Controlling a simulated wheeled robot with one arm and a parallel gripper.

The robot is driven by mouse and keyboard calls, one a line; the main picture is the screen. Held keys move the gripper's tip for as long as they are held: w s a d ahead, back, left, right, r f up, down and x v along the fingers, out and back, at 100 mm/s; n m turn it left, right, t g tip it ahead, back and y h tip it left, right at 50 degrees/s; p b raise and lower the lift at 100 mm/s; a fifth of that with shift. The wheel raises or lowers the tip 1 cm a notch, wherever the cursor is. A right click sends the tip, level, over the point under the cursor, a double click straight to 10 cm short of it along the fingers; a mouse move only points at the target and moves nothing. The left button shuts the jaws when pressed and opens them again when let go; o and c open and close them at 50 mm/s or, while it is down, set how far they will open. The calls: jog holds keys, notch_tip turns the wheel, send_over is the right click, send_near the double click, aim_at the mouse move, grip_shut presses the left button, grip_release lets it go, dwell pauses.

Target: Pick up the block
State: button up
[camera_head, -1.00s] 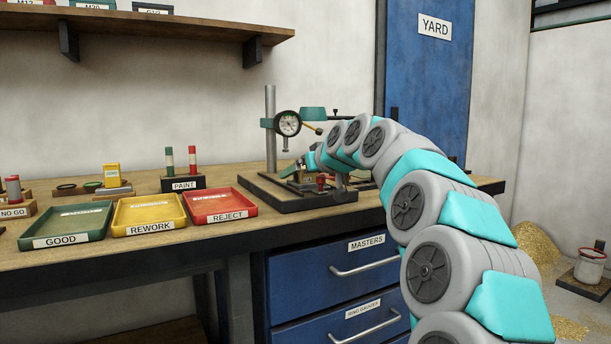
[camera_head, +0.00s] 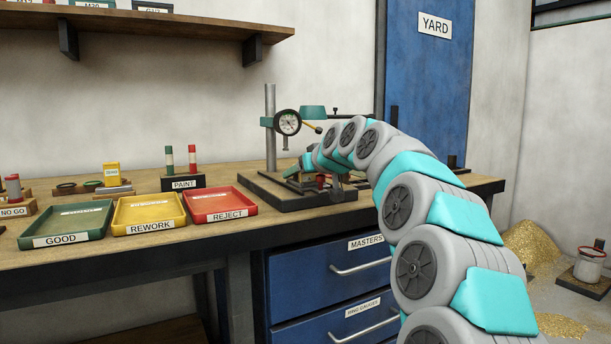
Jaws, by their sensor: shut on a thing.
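My arm reaches over the bench to the gauge stand (camera_head: 271,130) with its dial (camera_head: 288,122). My gripper (camera_head: 297,172) is small and low over the stand's dark base, just below and right of the dial. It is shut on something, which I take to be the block. The held piece is too small and too hidden by my gripper and arm to make out its shape, or whether it touches the base.
Left of the stand are the green GOOD tray (camera_head: 64,240), yellow REWORK tray (camera_head: 150,229) and red REJECT tray (camera_head: 228,218). Behind them are the PAINT holder (camera_head: 183,184) and a small yellow labelled box (camera_head: 112,174). A shelf (camera_head: 150,28) hangs above.

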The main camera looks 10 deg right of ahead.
grip_shut()
jog(key=shift+r, duration=0.1)
dwell(0.4)
